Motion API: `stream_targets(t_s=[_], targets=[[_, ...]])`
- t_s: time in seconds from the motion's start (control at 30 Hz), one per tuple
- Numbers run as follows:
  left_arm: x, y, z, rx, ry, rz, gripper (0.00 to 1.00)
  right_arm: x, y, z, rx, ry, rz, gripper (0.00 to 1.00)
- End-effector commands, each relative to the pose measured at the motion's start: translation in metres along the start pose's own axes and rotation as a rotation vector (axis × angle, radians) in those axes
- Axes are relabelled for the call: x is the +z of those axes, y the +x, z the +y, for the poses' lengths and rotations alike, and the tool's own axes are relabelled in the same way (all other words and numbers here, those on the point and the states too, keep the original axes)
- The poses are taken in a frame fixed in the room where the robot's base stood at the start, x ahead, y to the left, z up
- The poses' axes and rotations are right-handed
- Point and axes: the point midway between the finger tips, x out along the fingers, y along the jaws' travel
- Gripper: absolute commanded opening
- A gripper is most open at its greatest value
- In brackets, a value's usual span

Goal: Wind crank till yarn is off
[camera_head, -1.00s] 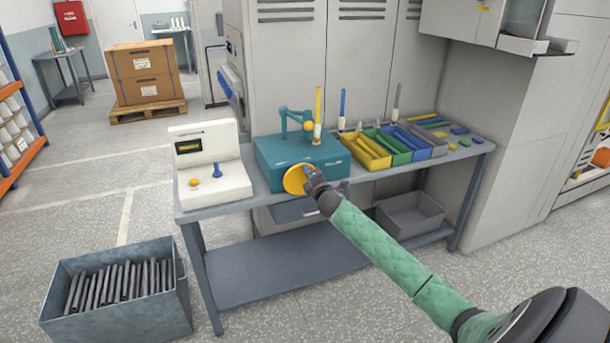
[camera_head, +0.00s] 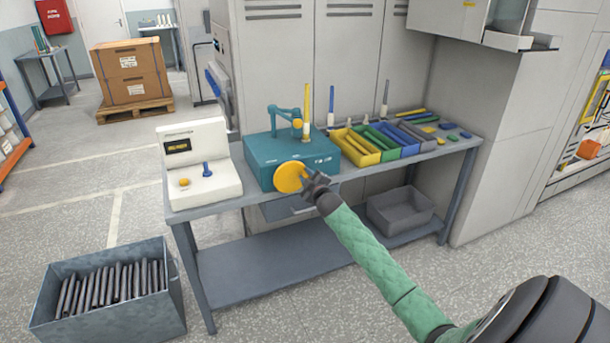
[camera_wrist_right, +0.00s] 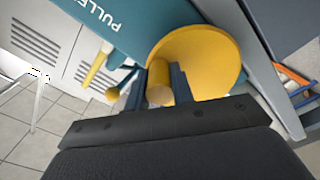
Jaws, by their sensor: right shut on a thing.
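The teal winder box (camera_head: 262,152) stands on the grey bench, with a yellow crank disc (camera_head: 288,178) on its front. My right gripper (camera_head: 308,184) is at the right side of this disc. In the right wrist view, its two dark fingers (camera_wrist_right: 160,85) are shut on the yellow crank knob (camera_wrist_right: 160,92), with the disc (camera_wrist_right: 205,55) behind. On top of the box, a tall yellow bobbin (camera_head: 305,112) stands upright on a pale base, beside a teal guide arm (camera_head: 283,110) with a yellow ball. How much yarn is on it is too small to tell. My left gripper is out of view.
A white device (camera_head: 215,188) with a small display stands left of the box. Yellow, green, grey and blue trays (camera_head: 358,155) of bobbins lie to the right. A grey bin (camera_head: 400,212) sits on the lower shelf. A crate (camera_head: 110,325) of dark rods stands on the floor.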

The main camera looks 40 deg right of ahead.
Motion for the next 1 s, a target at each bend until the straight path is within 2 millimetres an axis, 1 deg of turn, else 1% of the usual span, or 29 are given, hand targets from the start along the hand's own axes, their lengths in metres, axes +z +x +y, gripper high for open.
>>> stream_targets(t_s=[0.1,0.33,0.87,0.9,0.97,1.0], targets=[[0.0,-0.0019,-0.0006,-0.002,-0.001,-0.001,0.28,0.0031,-0.0001,-0.0014,0.0,0.064,-0.002,0.01],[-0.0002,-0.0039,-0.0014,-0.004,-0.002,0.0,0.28,0.006,0.0,-0.0043,0.0,0.143,-0.001,0.01],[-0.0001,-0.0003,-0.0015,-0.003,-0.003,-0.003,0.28,0.0071,-0.0001,-0.0052,0.0,0.168,-0.001,0.01],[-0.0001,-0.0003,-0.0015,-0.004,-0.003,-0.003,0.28,0.0071,-0.0001,-0.0052,0.0,0.168,-0.001,0.26],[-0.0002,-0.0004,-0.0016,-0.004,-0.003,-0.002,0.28,0.0071,-0.0001,-0.0052,0.0,0.168,-0.001,0.37],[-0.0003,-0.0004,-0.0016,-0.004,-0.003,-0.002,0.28,0.0071,-0.0001,-0.0051,0.0,0.168,-0.001,0.45]])
